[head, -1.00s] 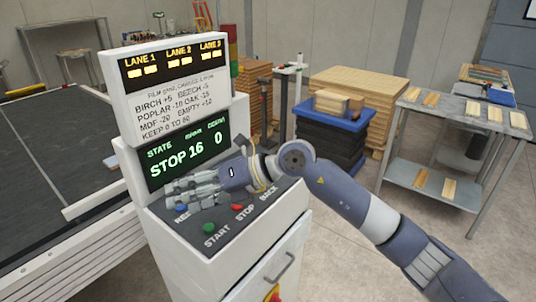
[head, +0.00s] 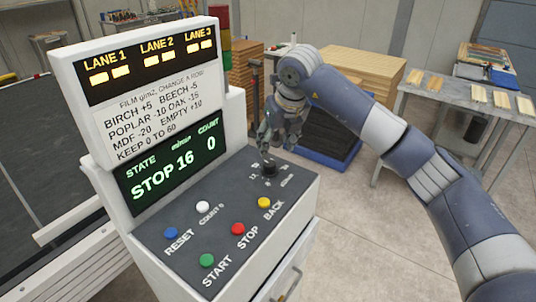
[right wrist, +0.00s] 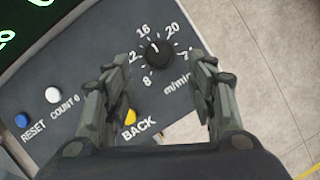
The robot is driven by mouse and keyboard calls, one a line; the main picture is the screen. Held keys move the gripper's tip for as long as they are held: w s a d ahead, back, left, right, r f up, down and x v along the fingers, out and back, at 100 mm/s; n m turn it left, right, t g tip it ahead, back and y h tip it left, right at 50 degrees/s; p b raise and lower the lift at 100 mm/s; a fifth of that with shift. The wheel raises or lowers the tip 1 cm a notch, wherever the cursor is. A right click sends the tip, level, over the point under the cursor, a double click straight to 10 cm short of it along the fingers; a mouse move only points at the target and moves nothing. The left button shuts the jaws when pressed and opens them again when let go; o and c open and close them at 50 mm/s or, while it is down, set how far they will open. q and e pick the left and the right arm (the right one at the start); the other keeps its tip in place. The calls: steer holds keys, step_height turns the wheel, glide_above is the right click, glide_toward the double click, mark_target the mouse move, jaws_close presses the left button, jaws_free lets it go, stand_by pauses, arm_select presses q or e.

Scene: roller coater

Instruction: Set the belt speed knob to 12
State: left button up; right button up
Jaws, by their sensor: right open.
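The belt speed knob (head: 269,168) is a black dial at the back right of the grey sloping control panel (head: 187,246). In the right wrist view the knob (right wrist: 157,53) has a white mark pointing towards 16, between printed numbers 8, 12 and 20. The display (head: 172,160) reads STOP, 16 and count 0. My right gripper (head: 272,142) points down above the knob. In the right wrist view its open fingers (right wrist: 158,82) frame the knob at left and right, apart from it and empty. My left gripper is out of view.
The green START (head: 207,260), red STOP (head: 238,229), yellow BACK (head: 264,202), blue RESET (head: 171,233) and white COUNT 0 (head: 203,207) buttons lie near the knob. The upright lane display (head: 146,60) stands behind the panel. Open floor lies to the right.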

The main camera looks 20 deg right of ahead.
steer(key=p, duration=0.2)
glide_above(270, 163)
steer(key=s, duration=0.2)
step_height(270, 163, down, 4)
steer(key=shift+s+d+f, duration=0.1)
steer(key=shift+s+f, duration=0.05)
steer(key=shift+f, duration=0.05)
steer(key=x, duration=0.3)
steer(key=shift+w+r, duration=0.15)
steer(key=shift+w, duration=0.1)
steer(key=shift+w+f, duration=0.1)
steer(key=shift+f, duration=0.5)
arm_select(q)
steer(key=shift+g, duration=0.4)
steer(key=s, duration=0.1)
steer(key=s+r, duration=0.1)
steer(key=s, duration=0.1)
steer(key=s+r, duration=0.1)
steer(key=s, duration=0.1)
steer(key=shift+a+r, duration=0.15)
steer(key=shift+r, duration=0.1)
arm_select(e)
steer(key=c, duration=1)
